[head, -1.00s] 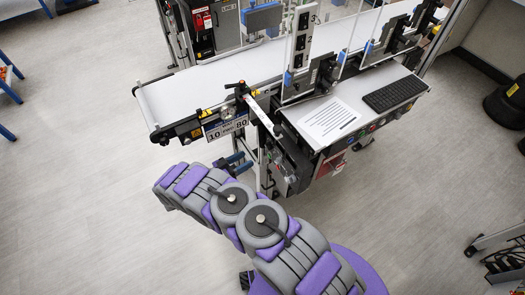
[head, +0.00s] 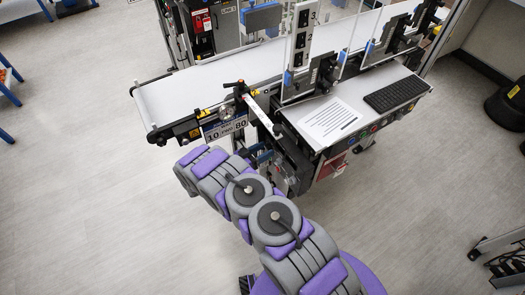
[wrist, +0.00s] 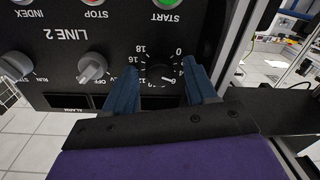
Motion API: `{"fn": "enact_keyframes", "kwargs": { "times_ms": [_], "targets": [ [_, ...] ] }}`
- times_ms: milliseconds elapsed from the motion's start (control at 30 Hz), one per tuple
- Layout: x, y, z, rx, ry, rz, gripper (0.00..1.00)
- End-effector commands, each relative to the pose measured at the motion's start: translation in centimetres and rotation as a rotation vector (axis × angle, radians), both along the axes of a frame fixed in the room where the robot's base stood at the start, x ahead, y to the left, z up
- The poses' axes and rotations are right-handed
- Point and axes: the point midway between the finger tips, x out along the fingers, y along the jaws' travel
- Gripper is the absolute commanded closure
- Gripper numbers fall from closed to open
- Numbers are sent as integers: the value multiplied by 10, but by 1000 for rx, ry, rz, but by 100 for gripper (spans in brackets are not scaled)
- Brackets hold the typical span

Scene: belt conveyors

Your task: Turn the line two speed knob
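The wrist view shows a black control panel (wrist: 110,45) upside down, lettered LINE 2. The speed knob (wrist: 160,73) is a small black dial inside a printed white scale with numbers from 0 to 18. My gripper (wrist: 163,80) is open, with one blue finger on each side of this dial. The fingers look apart from the dial, but exact contact cannot be told. Grey selector knobs (wrist: 93,68) sit left of the dial. In the head view my arm shows, but the gripper is hidden.
A green START button (wrist: 166,4) and a red STOP button (wrist: 93,3) are on the panel. The head view shows a white belt conveyor (head: 190,95), a number sign (head: 226,129), a paper sheet (head: 333,120) and a keyboard (head: 395,93). Floor (head: 90,220) on the left is clear.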

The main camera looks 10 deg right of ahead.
Motion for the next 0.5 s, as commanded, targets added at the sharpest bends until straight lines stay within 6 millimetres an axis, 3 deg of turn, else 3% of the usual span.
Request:
{"fn": "enact_keyframes", "kwargs": {
  "times_ms": [67, 500],
  "targets": [
    [0, 0, 0, 0, 0, 0, 52],
    [1, 1, 0, 0, 0, 2, 94]
  ]
}}
